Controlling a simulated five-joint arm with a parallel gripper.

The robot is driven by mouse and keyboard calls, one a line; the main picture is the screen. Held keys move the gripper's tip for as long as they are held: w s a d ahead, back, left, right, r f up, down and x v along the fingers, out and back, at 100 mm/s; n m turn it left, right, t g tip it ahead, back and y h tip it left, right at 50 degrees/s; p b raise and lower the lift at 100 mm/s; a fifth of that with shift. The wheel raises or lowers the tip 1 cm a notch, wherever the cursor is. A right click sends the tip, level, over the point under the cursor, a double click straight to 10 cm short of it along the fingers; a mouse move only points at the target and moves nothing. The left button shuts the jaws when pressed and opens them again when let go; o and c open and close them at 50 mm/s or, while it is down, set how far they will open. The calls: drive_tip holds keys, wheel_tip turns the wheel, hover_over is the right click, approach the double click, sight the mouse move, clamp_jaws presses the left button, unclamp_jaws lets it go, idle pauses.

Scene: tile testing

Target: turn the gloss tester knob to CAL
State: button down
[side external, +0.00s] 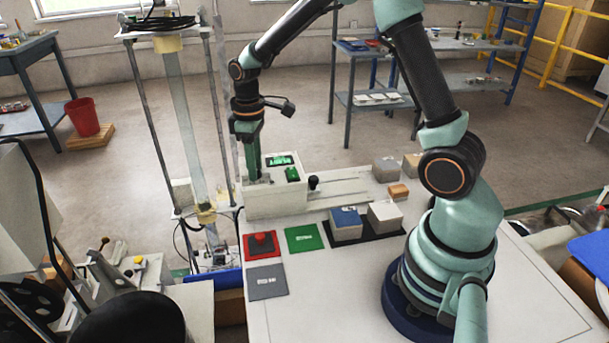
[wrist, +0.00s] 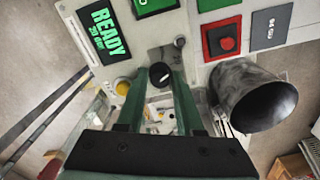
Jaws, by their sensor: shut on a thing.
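The gloss tester (side external: 270,203) is a pale box at the left end of the white bench. It has a green-lit display (side external: 280,160) on top, which reads READY in the wrist view (wrist: 103,35). My gripper (side external: 254,176) points down at the tester's left end. In the wrist view its fingertips (wrist: 160,75) are closed around a small dark knob (wrist: 159,73) with a pale mark. The fingers hide most of the knob's sides. I cannot read a CAL mark or tell the knob's setting.
A black ball handle (side external: 313,182) stands at the tester's right. A red button plate (side external: 252,253), a green plate (side external: 305,238) and a grey plate (side external: 266,281) lie in front. A grey hollow cylinder (wrist: 255,95) is near my gripper.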

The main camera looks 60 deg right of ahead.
drive_tip(key=n, duration=0.4)
drive_tip(key=shift+n, duration=2.3)
drive_tip(key=c, duration=0.6)
unclamp_jaws()
drive_tip(key=shift+o, duration=0.2)
wheel_tip(320, 180, up, 12)
drive_tip(key=shift+r, duration=0.15)
